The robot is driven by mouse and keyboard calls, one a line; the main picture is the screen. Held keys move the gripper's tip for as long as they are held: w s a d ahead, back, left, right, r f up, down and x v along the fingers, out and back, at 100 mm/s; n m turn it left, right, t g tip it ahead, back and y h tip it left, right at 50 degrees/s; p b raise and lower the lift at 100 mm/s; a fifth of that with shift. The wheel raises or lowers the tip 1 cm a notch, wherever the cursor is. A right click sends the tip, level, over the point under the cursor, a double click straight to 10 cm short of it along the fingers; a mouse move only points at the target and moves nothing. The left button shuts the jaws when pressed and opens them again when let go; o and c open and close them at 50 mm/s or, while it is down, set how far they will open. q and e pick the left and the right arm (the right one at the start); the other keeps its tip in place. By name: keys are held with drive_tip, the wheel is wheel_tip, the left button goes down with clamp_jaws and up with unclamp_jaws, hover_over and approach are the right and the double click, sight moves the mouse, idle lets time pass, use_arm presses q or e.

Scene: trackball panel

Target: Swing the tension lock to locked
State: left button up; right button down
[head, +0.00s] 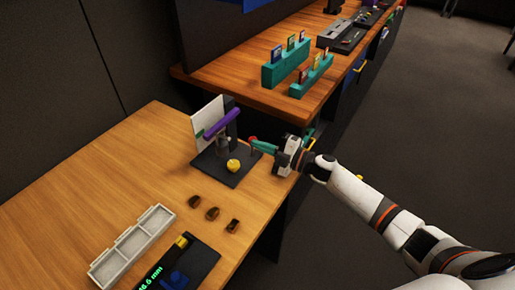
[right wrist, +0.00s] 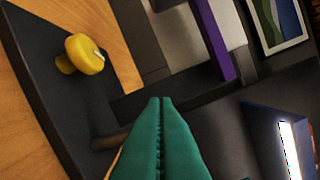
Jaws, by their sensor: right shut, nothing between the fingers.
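A device with a dark base plate (head: 210,168) stands near the right edge of the wooden table. It carries a yellow knob (head: 233,165), a purple bar (head: 222,124) and an upright white panel (head: 205,118). The yellow knob (right wrist: 85,54) and purple bar (right wrist: 218,45) also show in the right wrist view. I cannot tell which part is the tension lock. My right gripper (head: 257,145) is shut and empty at the device's right side. Its green fingertips (right wrist: 160,100) lie together in front of the dark frame; contact is unclear. A brownish rod (right wrist: 108,142) shows beside them.
Several small dark brown pieces (head: 212,213) lie in front of the device. A pale compartment tray (head: 131,245) and a black panel with a green readout (head: 205,258) are nearer. A second table with teal holders (head: 287,67) stands behind. The table's left part is clear.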

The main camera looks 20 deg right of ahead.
drive_tip(key=shift+w+d+m, duration=0.3)
drive_tip(key=shift+d+m, duration=0.1)
drive_tip(key=shift+m, duration=0.5)
drive_tip(key=shift+w+d+m, duration=0.3)
drive_tip(key=shift+d+m, duration=0.05)
drive_tip(key=shift+m, duration=0.55)
drive_tip(key=shift+d+f, duration=0.1)
